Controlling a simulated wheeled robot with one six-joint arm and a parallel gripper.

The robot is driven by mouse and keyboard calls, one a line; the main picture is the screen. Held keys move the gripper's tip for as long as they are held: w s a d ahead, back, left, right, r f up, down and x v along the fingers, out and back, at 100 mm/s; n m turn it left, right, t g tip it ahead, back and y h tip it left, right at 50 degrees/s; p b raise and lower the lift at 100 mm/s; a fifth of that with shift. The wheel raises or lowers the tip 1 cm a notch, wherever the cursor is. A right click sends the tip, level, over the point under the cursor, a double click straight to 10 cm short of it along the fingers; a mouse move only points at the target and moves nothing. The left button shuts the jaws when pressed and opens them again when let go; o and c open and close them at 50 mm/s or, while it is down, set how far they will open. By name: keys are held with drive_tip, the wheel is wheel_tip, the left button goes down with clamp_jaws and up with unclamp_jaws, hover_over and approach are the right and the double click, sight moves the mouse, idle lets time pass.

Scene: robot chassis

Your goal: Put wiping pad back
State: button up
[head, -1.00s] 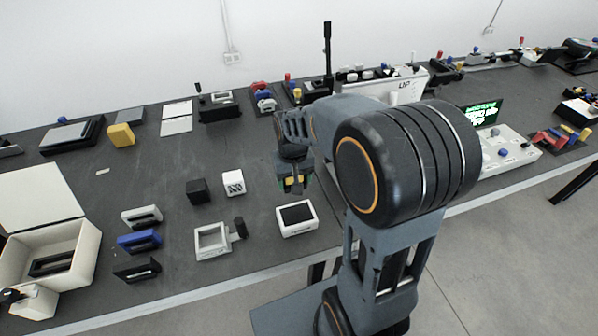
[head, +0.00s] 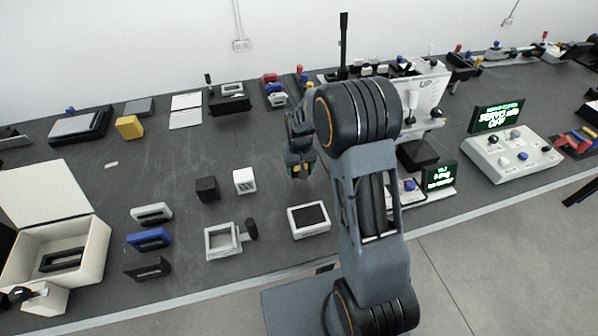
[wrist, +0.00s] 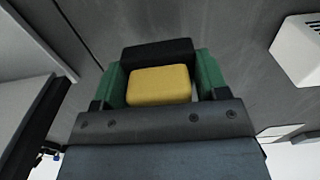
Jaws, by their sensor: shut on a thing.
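My gripper (head: 299,172) hangs over the table, past the white box with a dark top. In the wrist view, its green fingers (wrist: 160,82) are shut on a yellow block with a black part against its far side, which looks like the wiping pad (wrist: 158,86). In the head view the pad is small and partly hidden by the fingers. The white box with a dark top (head: 309,219) stands at the table's front edge. I cannot tell whether it is the pad's place. Another yellow block (head: 129,127) lies at the back left.
A black cube (head: 207,189) and a white cube (head: 244,181) stand left of my gripper. A white frame with a black knob (head: 222,241) is nearer the front. An open white box (head: 85,262) is at the left. A tall black post (head: 343,45) stands behind my arm.

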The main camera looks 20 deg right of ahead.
drive_tip(key=shift+w+f, duration=0.6)
drive_tip(key=shift+f, duration=1.6)
drive_tip(key=shift+f, duration=0.15)
drive_tip(key=o, duration=0.9)
